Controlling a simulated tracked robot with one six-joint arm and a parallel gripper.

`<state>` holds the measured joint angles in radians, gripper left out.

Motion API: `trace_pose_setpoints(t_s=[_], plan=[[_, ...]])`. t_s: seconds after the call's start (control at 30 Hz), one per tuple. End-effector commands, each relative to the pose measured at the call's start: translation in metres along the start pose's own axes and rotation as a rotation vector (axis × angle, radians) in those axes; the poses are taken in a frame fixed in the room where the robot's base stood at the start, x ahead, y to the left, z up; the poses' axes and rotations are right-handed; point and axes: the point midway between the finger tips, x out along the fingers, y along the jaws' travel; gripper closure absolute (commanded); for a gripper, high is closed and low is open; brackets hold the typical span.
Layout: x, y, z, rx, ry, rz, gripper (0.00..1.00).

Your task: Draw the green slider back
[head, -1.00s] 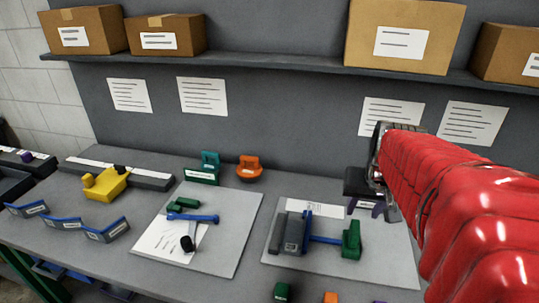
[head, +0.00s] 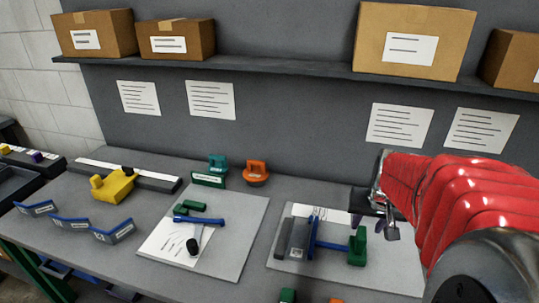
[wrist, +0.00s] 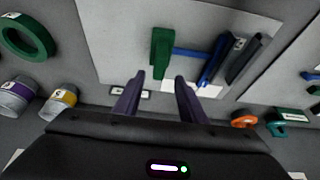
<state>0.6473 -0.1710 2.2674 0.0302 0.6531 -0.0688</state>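A green block (head: 357,246) stands on the right grey board (head: 388,278), at the right end of a blue rod. The rod runs left to an upright blue plate (head: 313,236) and dark grey blocks (head: 293,238). In the wrist view the green block (wrist: 161,52) is ahead of my gripper (wrist: 157,78), roughly in line with the gap between its dark purple fingers. The fingers are apart, with nothing between them, and appear clear of the block. In the head view my red-sleeved arm hides most of the gripper, just behind and right of the block.
A left grey board (head: 225,257) holds another green piece (head: 197,207), a blue bar and a black knob. Teal (head: 211,170) and orange (head: 256,173) fixtures stand behind the boards. A yellow block (head: 113,186) is at left. A shelf (head: 300,70) with boxes overhangs the back.

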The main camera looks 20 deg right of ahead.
Motion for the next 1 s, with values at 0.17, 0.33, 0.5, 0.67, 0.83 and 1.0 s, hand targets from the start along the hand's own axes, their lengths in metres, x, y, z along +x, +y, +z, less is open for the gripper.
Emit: trace_pose_setpoints(t_s=[0.17,0.33,0.5,0.67,0.83,1.0], plan=[[0.025,0.000,0.001,0.000,-0.004,0.000,0.62],[0.045,0.000,0.001,0.000,-0.004,0.000,0.62],[0.064,0.000,0.001,0.001,-0.003,0.000,0.62],[0.075,0.000,0.000,0.001,-0.001,0.000,0.62],[0.078,0.000,0.000,0.001,0.000,0.000,0.62],[0.078,0.001,0.000,0.001,0.000,0.000,0.62]])
